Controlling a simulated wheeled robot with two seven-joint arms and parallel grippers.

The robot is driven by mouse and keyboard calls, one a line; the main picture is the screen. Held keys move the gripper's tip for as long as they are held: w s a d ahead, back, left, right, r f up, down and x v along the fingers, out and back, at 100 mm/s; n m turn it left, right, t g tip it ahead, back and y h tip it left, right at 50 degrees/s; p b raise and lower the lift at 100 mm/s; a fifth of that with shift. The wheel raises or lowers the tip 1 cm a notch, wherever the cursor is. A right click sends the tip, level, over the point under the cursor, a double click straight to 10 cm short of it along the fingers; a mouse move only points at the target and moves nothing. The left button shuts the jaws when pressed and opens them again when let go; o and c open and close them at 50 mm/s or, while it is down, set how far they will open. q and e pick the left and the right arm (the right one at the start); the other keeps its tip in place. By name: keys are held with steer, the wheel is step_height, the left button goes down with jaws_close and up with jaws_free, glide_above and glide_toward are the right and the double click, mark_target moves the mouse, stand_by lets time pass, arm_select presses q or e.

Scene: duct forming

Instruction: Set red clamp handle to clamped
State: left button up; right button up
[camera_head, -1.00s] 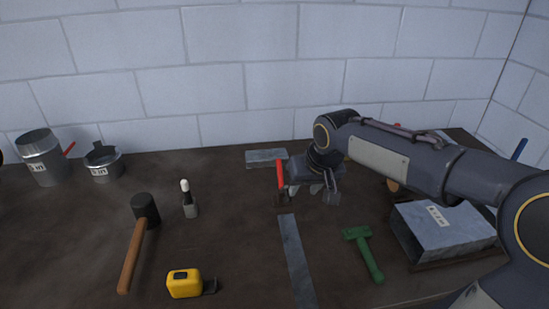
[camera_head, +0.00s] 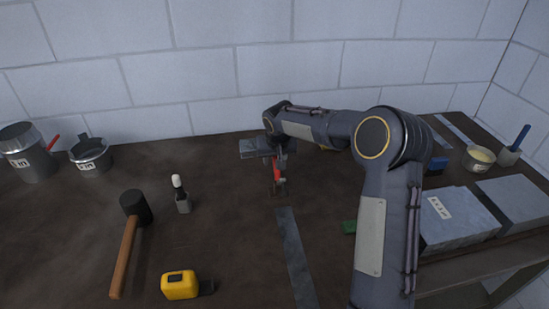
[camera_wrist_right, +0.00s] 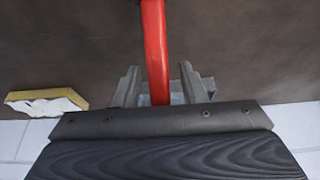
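The red clamp handle (camera_head: 279,171) stands up from its small dark clamp (camera_head: 279,189) near the middle of the table in the head view. My right gripper (camera_wrist_right: 160,84) is above and behind it, with its arm reaching in from the right. In the right wrist view the red handle (camera_wrist_right: 155,38) passes between the two grey fingers, with gaps on both sides, so the gripper is open around it. The fingertips are hard to make out in the head view. My left gripper is out of view.
A flat metal strip (camera_head: 296,258) lies just in front of the clamp. A black mallet (camera_head: 136,208), a marker-like bottle (camera_head: 181,197) and a yellow tape measure (camera_head: 180,285) are left. Metal blocks (camera_head: 456,218) sit right.

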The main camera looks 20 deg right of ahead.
steer(key=shift+f, duration=0.25)
jaws_close()
